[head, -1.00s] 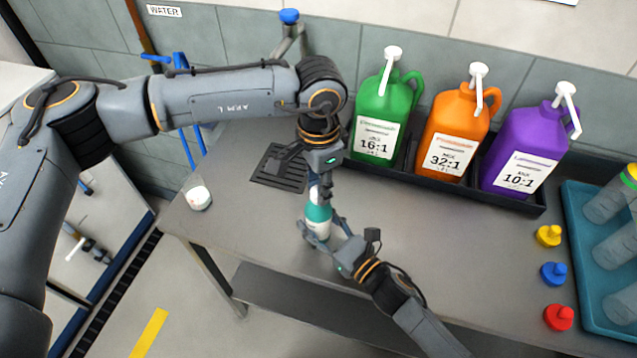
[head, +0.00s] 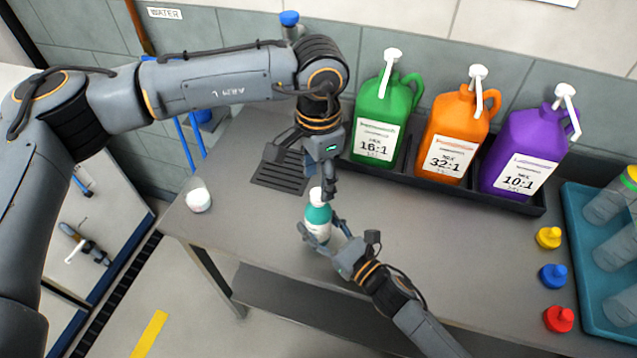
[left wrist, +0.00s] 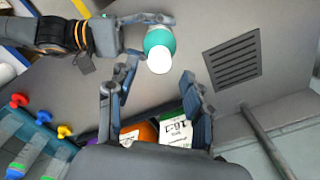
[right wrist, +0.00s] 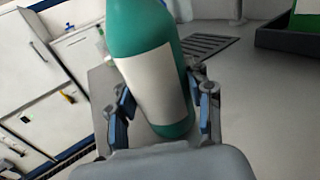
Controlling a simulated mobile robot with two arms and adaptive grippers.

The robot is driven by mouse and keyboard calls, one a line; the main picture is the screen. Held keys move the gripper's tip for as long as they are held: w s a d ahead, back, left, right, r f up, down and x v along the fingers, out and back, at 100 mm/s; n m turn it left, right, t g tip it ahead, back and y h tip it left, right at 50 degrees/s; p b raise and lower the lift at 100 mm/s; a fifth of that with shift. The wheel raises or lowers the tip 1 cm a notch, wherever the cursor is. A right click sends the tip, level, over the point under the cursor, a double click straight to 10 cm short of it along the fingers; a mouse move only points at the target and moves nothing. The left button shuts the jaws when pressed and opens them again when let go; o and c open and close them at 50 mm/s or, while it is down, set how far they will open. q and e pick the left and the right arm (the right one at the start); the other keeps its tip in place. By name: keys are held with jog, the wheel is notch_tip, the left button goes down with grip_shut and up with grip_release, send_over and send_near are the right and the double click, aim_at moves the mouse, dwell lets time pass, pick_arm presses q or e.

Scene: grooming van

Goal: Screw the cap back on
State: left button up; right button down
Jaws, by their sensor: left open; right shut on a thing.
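A teal bottle (head: 318,220) with a white label stands over the metal table, with a white cap (head: 315,195) on its top. Whether the cap is fully tight cannot be told. My right gripper (head: 326,236) is shut around the bottle's body; the right wrist view shows the bottle (right wrist: 150,70) between its fingers, its top out of frame. My left gripper (head: 325,192) is open and empty, just above and beside the cap. In the left wrist view the cap (left wrist: 159,60) lies beyond the open fingers (left wrist: 155,105), apart from them.
Green (head: 384,105), orange (head: 452,125) and purple (head: 520,150) jugs stand in a black tray at the back. Yellow, blue and red caps (head: 553,275) line the right, beside a teal tray (head: 577,240) of bottles. A small white-filled jar (head: 199,199) stands at the left edge.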

pick_arm(q)
jog(key=shift+r, duration=0.65)
jog(key=shift+c, duration=0.4)
